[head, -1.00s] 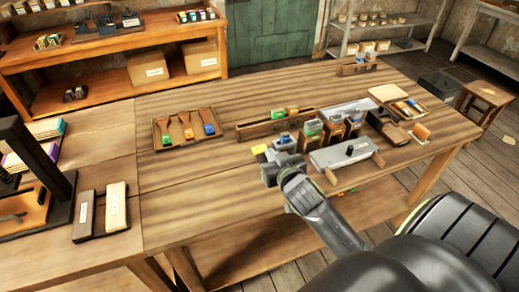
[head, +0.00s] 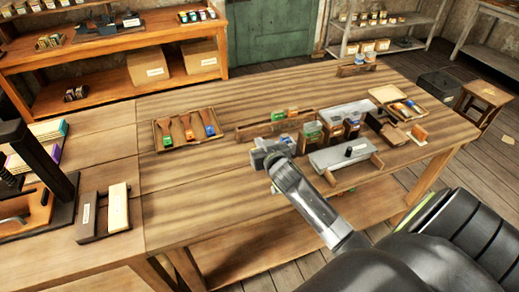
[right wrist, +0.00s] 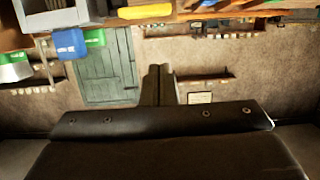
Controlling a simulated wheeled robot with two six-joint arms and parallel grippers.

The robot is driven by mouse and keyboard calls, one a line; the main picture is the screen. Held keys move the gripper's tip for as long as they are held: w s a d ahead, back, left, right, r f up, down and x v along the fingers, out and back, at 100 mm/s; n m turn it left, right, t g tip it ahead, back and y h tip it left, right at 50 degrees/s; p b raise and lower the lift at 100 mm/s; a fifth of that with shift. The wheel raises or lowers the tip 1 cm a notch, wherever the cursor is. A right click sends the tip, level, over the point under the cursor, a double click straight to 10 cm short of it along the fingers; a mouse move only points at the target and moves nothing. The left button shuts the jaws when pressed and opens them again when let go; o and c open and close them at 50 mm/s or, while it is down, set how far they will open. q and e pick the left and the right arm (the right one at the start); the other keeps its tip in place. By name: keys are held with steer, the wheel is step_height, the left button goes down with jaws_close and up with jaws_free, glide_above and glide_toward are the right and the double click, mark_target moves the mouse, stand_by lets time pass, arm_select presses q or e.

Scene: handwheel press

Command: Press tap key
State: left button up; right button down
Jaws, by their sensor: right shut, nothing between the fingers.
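No part labelled as a tap key can be read. A grey flat-topped block with a black knob (head: 349,152) stands on the wooden workbench, right of my right gripper, and may be the key. My right gripper (head: 266,151) is over the bench in the head view, left of the grey block and apart from the knob. Its dark fingers (right wrist: 158,78) are together and empty in the right wrist view. Its forearm hides part of the bench beneath. My left gripper is not in view.
A tray with blue, green and orange-handled pieces (head: 187,130) lies left of the gripper. Small coloured containers (head: 312,130) stand close behind it. A dark press frame (head: 40,180) is at far left. The bench's middle left is clear.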

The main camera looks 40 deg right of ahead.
steer(key=f, duration=0.1)
steer(key=w+f, duration=0.1)
steer(key=f, duration=0.1)
steer(key=shift+d, duration=0.15)
steer(key=shift+f, duration=0.65)
